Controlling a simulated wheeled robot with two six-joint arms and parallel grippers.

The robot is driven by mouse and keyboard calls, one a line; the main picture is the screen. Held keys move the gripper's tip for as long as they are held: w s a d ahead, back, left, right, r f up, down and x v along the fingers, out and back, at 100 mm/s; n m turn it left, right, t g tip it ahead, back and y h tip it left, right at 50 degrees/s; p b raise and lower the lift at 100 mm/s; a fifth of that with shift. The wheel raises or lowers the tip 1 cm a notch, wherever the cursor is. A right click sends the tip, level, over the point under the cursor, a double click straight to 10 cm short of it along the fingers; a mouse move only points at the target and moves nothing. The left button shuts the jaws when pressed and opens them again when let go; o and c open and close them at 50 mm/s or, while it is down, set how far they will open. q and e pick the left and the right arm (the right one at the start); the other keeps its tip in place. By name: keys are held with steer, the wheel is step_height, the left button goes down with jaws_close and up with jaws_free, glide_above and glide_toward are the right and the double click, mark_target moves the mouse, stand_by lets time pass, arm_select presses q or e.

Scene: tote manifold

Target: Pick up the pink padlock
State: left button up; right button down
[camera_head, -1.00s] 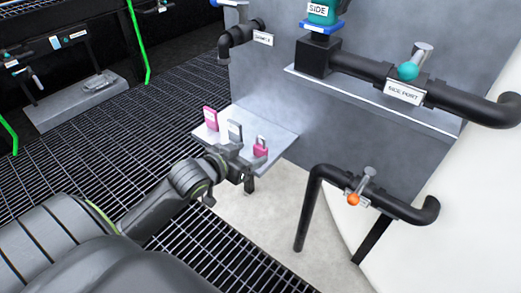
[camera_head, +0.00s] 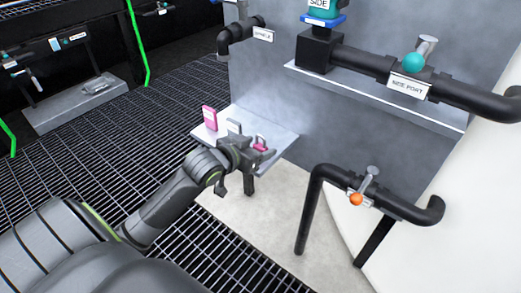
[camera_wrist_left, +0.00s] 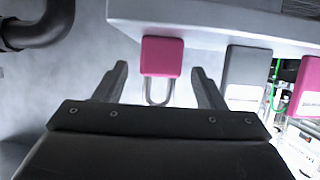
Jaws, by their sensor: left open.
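The pink padlock (camera_head: 259,147) stands on the right part of a small grey shelf (camera_head: 284,139), partly hidden behind my left gripper (camera_head: 264,158) in the head view. In the left wrist view the padlock (camera_wrist_left: 162,56) appears upside down, its silver shackle pointing down the picture. My left gripper (camera_wrist_left: 160,72) is open, with one finger on each side of the padlock's shackle and a visible gap on both sides. The gripper holds nothing. My right gripper is not in view.
A grey padlock-like block (camera_head: 234,127) stands just left of the pink padlock, and a pink tag-like block (camera_head: 210,117) stands farther left. A grey panel (camera_head: 340,125) rises behind the shelf. A black pipe with an orange knob (camera_head: 356,199) is to the right.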

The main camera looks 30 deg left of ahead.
arm_select(q)
steer(key=shift+c, duration=0.4)
steer(key=c, duration=0.9)
steer(key=shift+c, duration=0.7)
